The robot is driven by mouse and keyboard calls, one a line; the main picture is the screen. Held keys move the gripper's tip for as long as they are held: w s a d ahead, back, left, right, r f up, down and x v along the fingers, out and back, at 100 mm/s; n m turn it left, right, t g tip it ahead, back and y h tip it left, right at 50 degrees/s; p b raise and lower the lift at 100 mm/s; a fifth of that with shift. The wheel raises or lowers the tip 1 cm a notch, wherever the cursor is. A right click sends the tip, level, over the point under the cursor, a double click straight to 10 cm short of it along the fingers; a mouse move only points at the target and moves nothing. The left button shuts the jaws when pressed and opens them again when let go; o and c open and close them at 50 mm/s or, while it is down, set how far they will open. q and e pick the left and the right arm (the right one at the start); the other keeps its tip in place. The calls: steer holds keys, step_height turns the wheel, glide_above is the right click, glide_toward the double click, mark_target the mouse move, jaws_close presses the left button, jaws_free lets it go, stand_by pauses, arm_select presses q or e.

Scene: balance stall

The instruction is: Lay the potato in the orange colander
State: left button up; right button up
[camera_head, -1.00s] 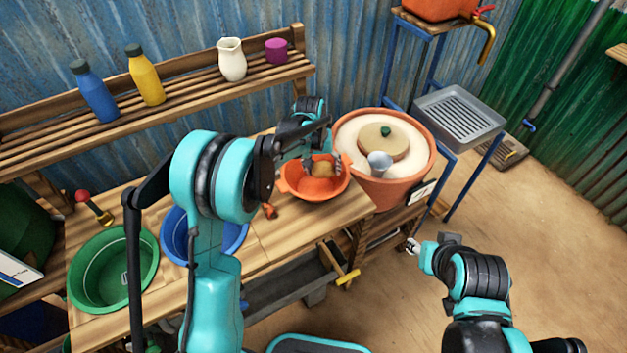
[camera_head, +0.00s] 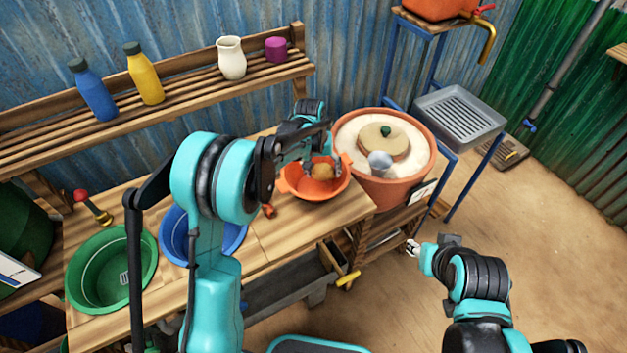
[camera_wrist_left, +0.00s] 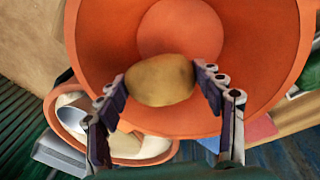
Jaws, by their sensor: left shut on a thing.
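The brown potato (camera_head: 323,171) is between the fingers of my left gripper (camera_head: 322,170), which is shut on it. It also shows in the left wrist view (camera_wrist_left: 160,80), with a finger pad on each side. The orange colander (camera_head: 318,189) stands on the wooden bench near its right end. The potato is over the colander's bowl; I cannot tell whether it touches the bottom. The colander's inside (camera_wrist_left: 100,40) fills much of the left wrist view. My right gripper (camera_head: 412,248) is over the floor at the lower right, small and partly turned away.
A large terracotta pot (camera_head: 408,190) with a lidded sandy top stands right of the colander. A blue basin (camera_head: 235,236) and a green basin (camera_head: 78,290) are to the left. A shelf behind holds bottles, a white jug (camera_head: 231,58) and a purple cup (camera_head: 276,49).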

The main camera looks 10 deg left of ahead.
arm_select(q)
steer(key=shift+f+b, duration=0.35)
steer(key=shift+f, duration=0.2)
steer(key=o, duration=1.3)
steer(key=shift+r, duration=0.15)
step_height(320, 180, up, 12)
steer(key=s+a, duration=0.1)
steer(key=a, duration=0.1)
steer(key=s+a+r+t, duration=0.1)
steer(key=s+a+r, duration=0.15)
steer(key=s, duration=0.45)
steer(key=s+a+r+t, duration=0.1)
steer(key=s+r+t, duration=0.15)
steer(key=s, duration=0.35)
steer(key=s+a+f, duration=0.1)
steer(key=s, duration=0.3)
steer(key=s+a+f+t+y, duration=0.1)
steer(key=s+f, duration=0.1)
steer(key=s, duration=0.3)
steer(key=s+a+f+m+t, duration=0.1)
steer(key=s, duration=0.4)
steer(key=shift+s+a+f+t+y, duration=0.15)
steer(key=shift+s+a+t+y, duration=0.05)
steer(key=shift+a+t+y, duration=0.1)
